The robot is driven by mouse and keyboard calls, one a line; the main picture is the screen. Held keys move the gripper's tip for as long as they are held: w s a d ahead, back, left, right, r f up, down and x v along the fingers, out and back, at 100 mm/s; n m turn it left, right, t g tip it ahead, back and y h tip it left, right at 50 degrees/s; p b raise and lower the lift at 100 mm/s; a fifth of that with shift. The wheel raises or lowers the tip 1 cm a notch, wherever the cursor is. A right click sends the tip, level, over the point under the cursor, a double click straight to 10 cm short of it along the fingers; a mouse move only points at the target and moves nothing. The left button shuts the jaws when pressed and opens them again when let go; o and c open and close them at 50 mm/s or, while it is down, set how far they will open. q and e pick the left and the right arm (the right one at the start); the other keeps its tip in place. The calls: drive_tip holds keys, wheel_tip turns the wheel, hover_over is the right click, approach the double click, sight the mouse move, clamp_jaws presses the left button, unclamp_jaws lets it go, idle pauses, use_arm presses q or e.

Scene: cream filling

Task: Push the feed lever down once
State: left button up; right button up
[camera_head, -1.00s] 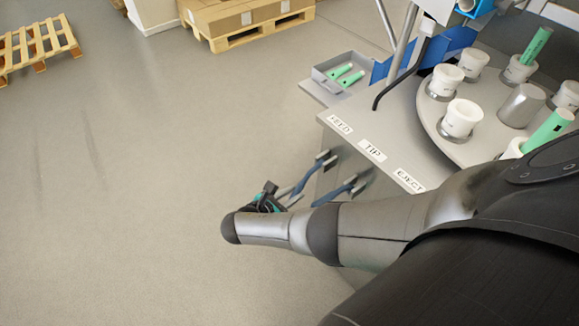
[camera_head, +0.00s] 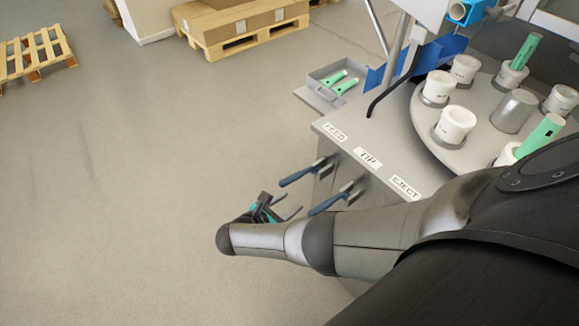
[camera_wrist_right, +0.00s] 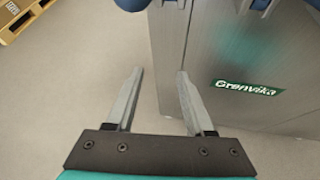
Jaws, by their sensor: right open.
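The feed lever (camera_head: 302,172), with a blue handle, sticks out from the machine's front below the FEED label (camera_head: 335,132). Its handle lies close to level, tilting slightly down at its free end. The tip lever (camera_head: 331,201) beside it looks similar. My right gripper (camera_head: 293,205) is open and empty, below the feed lever's handle and apart from it. In the right wrist view its two fingers (camera_wrist_right: 160,73) are spread with nothing between them, and blue lever ends (camera_wrist_right: 262,5) show at the top edge. My arm hides the area under the EJECT label. My left gripper is not seen.
The grey machine (camera_head: 375,140) carries a round turntable with white cups (camera_head: 456,124) and green tubes. A small grey tray (camera_head: 322,90) holds green tubes at its far side. Floor left of the levers is clear; pallets (camera_head: 35,55) stand far back.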

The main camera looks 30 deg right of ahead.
drive_tip(key=p+v, duration=0.4)
drive_tip(key=v, duration=1)
drive_tip(key=shift+a, duration=0.2)
drive_tip(key=shift+s, duration=0.1)
drive_tip(key=s+f+m+g+y, duration=0.4)
drive_tip(key=s+f+m+y, duration=0.25)
drive_tip(key=s+f, duration=1.1)
drive_tip(key=s+d+f+m+y, duration=0.2)
drive_tip(key=s+f+m, duration=0.1)
drive_tip(key=s+m, duration=0.2)
drive_tip(key=s+d+f+m+t+y, duration=0.1)
drive_tip(key=s+d+f+m+y, duration=0.2)
drive_tip(key=s+m, duration=0.3)
drive_tip(key=s+f, duration=0.1)
drive_tip(key=s, duration=0.2)
drive_tip(key=shift+d, duration=0.3)
